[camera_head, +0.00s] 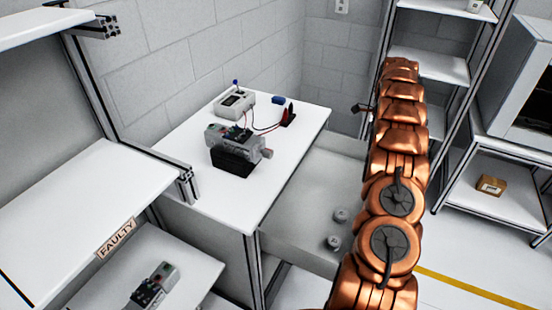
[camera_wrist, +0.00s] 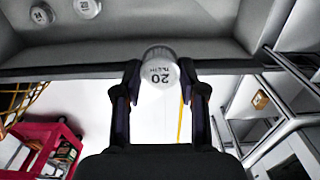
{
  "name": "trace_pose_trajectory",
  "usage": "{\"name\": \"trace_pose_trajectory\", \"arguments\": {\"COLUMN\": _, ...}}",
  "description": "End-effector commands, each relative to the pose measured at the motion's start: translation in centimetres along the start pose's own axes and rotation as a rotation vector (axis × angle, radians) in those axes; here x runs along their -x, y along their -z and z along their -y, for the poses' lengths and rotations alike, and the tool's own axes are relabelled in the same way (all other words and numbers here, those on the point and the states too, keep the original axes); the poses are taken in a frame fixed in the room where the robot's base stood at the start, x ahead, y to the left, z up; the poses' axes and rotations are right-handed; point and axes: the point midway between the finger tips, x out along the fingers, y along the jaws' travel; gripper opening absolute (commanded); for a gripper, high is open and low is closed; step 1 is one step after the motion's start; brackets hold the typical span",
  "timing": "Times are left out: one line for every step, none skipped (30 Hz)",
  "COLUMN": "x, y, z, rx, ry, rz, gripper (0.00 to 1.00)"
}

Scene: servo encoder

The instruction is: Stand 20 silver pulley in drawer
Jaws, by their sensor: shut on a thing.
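My gripper (camera_wrist: 160,76) is shut on a silver pulley (camera_wrist: 159,66), with one dark finger on each side of it. The pulley's face is marked 20 and TEETH, upside down in the wrist view. In that view it overlaps the edge of the open drawer (camera_wrist: 215,27); I cannot tell its height above the drawer. The drawer also shows in the head view (camera_head: 300,205), beside the workbench. Two other pulleys stand in it, seen in the head view (camera_head: 341,215) (camera_head: 333,243) and the wrist view (camera_wrist: 42,13) (camera_wrist: 87,7). My arm hides the held pulley in the head view.
The white workbench (camera_head: 190,150) holds a servo unit (camera_head: 237,148), a meter (camera_head: 235,103) and cables. A shelf labelled FAULTY (camera_head: 80,215) is at left. Racks with a small box (camera_head: 491,186) stand at right. A red cart (camera_wrist: 38,150) shows in the wrist view.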

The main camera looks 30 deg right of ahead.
Motion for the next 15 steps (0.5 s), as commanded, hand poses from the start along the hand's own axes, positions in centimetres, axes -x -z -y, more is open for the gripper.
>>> {"name": "trace_pose_trajectory", "arguments": {"x": -0.4, "y": 0.0, "z": 0.0, "rx": 0.000, "ry": 0.000, "rz": 0.000, "gripper": 0.07}}
{"name": "trace_pose_trajectory", "arguments": {"x": -0.6, "y": 0.0, "z": 0.0, "rx": 0.000, "ry": 0.000, "rz": 0.000, "gripper": 0.07}}
{"name": "trace_pose_trajectory", "arguments": {"x": -0.8, "y": 0.0, "z": 0.0, "rx": 0.000, "ry": 0.000, "rz": 0.000, "gripper": 0.07}}
{"name": "trace_pose_trajectory", "arguments": {"x": -1.0, "y": 0.0, "z": 0.0, "rx": 0.000, "ry": 0.001, "rz": 0.001, "gripper": 0.07}}
{"name": "trace_pose_trajectory", "arguments": {"x": -1.2, "y": 0.0, "z": 0.0, "rx": 0.000, "ry": 0.001, "rz": 0.001, "gripper": 0.07}}
{"name": "trace_pose_trajectory", "arguments": {"x": -1.4, "y": 0.0, "z": 0.0, "rx": 0.000, "ry": 0.001, "rz": 0.001, "gripper": 0.07}}
{"name": "trace_pose_trajectory", "arguments": {"x": -1.5, "y": -0.1, "z": 0.0, "rx": 0.000, "ry": 0.002, "rz": 0.001, "gripper": 0.07}}
{"name": "trace_pose_trajectory", "arguments": {"x": -1.7, "y": -0.1, "z": 0.1, "rx": 0.000, "ry": 0.002, "rz": 0.001, "gripper": 0.07}}
{"name": "trace_pose_trajectory", "arguments": {"x": -1.9, "y": -0.1, "z": 0.1, "rx": 0.000, "ry": 0.002, "rz": 0.001, "gripper": 0.07}}
{"name": "trace_pose_trajectory", "arguments": {"x": -2.1, "y": -0.1, "z": 0.1, "rx": 0.001, "ry": 0.002, "rz": 0.001, "gripper": 0.07}}
{"name": "trace_pose_trajectory", "arguments": {"x": -2.3, "y": -0.1, "z": 0.1, "rx": 0.001, "ry": 0.002, "rz": 0.001, "gripper": 0.07}}
{"name": "trace_pose_trajectory", "arguments": {"x": -2.5, "y": -0.1, "z": 0.1, "rx": 0.001, "ry": 0.002, "rz": 0.001, "gripper": 0.07}}
{"name": "trace_pose_trajectory", "arguments": {"x": -2.6, "y": -0.1, "z": 0.1, "rx": 0.001, "ry": 0.002, "rz": 0.001, "gripper": 0.07}}
{"name": "trace_pose_trajectory", "arguments": {"x": -2.8, "y": -0.1, "z": 0.1, "rx": 0.001, "ry": 0.002, "rz": 0.001, "gripper": 0.07}}
{"name": "trace_pose_trajectory", "arguments": {"x": -3.0, "y": -0.1, "z": 0.1, "rx": 0.001, "ry": 0.002, "rz": 0.001, "gripper": 0.07}}
